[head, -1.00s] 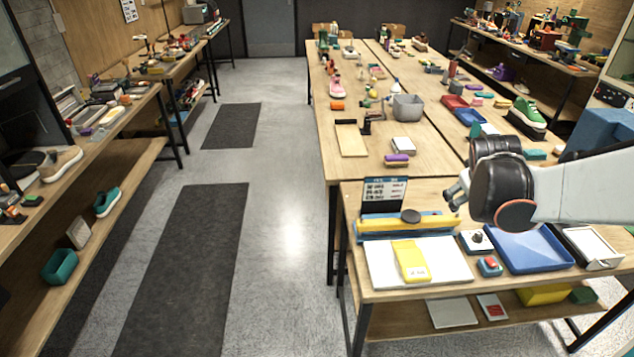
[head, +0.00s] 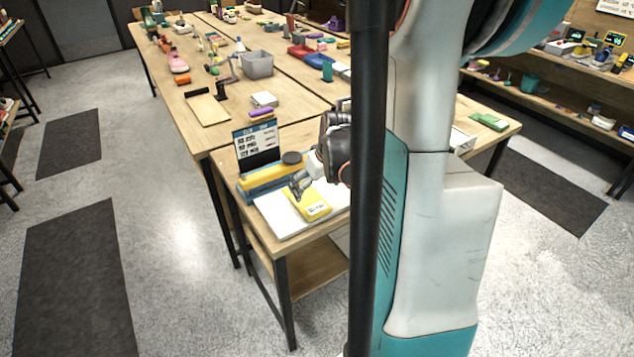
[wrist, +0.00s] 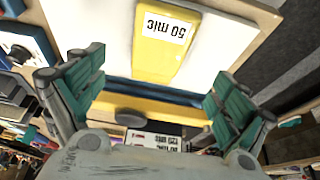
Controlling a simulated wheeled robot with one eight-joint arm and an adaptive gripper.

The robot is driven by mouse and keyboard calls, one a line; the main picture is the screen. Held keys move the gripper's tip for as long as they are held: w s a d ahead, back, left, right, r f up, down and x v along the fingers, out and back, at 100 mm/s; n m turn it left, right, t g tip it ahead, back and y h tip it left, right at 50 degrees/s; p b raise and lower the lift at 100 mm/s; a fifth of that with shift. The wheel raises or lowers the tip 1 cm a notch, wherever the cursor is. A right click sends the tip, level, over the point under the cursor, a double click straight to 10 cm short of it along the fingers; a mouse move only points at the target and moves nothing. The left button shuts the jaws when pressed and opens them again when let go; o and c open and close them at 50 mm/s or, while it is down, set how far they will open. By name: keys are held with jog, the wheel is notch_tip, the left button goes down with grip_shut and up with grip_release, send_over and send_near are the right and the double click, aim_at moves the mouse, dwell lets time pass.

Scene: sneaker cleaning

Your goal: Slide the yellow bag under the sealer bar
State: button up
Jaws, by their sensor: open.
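The yellow bag (head: 310,204) lies flat on a white board (head: 273,219) in front of the sealer, its white label facing up. In the wrist view the yellow bag (wrist: 160,52) shows its label reading "50 mic". The sealer has a yellow bar (head: 272,177) with a dark round knob (head: 292,157) on a blue base (head: 250,194). The bag's far end is close to the bar; I cannot tell whether it touches. My gripper (head: 301,186) is open just above the bag's far part. In the wrist view its green-padded fingers (wrist: 158,98) are spread wide on either side, empty.
A sign board (head: 257,147) stands behind the sealer. A purple block (head: 262,113), a white box (head: 264,99) and a grey bin (head: 257,64) sit farther back. My arm hides the table's right part. The floor left of the table is open.

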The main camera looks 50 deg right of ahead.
aim_at(309, 200)
jog(key=b+x, duration=0.2)
jog(key=x, duration=0.6)
jog(key=shift+f+b, duration=0.1)
jog(key=shift+b, duration=0.2)
jog(key=c, duration=1.2)
